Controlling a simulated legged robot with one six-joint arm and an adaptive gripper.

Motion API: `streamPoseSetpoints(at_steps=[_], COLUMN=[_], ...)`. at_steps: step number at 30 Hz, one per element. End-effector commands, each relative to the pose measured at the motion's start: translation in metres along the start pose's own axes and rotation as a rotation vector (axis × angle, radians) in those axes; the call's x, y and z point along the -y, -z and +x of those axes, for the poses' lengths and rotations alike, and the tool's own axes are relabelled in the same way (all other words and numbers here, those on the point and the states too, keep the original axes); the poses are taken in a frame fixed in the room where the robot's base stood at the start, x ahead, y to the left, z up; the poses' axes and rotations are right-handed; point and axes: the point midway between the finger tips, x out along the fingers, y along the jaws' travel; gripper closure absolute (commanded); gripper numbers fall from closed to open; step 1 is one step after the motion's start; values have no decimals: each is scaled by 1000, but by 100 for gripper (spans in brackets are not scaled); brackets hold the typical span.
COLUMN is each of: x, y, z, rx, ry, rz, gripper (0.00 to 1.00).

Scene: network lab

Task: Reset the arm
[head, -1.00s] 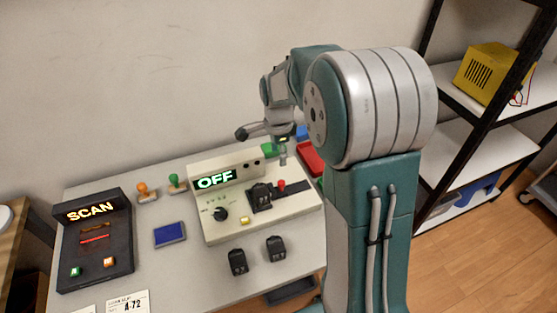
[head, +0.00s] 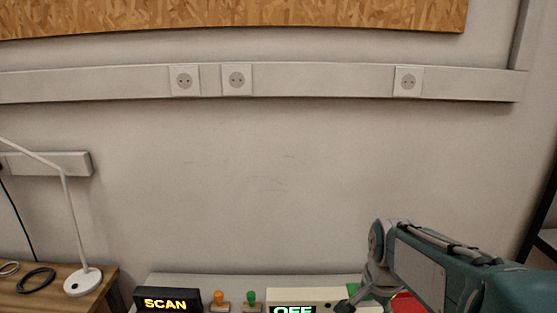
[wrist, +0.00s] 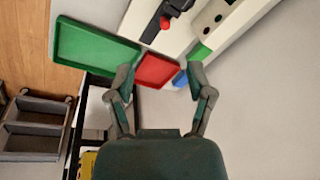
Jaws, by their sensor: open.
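My gripper (wrist: 161,82) is open in the wrist view, with its two fingers apart and nothing between them that it holds. In the head view my arm comes in from the lower right, and only part of the gripper (head: 349,303) shows at the bottom edge. It is in front of the cream box with the lit OFF display (head: 293,309), which is mostly cut off. In the wrist view a red tray (wrist: 157,71) and a green tray (wrist: 95,48) lie beyond the fingers.
A lamp (head: 83,282) stands on a wooden table at left. The wall with sockets (head: 237,80) is behind. A shelf (wrist: 35,125) shows in the wrist view.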

Motion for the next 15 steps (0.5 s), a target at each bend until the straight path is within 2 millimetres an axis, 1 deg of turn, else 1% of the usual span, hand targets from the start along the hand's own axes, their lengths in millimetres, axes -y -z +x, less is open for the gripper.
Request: streamPoseSetpoints(at_steps=[1,6,9,15], x=[-6,-28,-42,-70], y=[-9,-36,-51,-81], z=[-12,-37,-48,-63], rx=[-18,-72,-110,-193], ry=[22,73,98,136], rz=[-65,-301,-439,-710], gripper=[32,32,32,32])
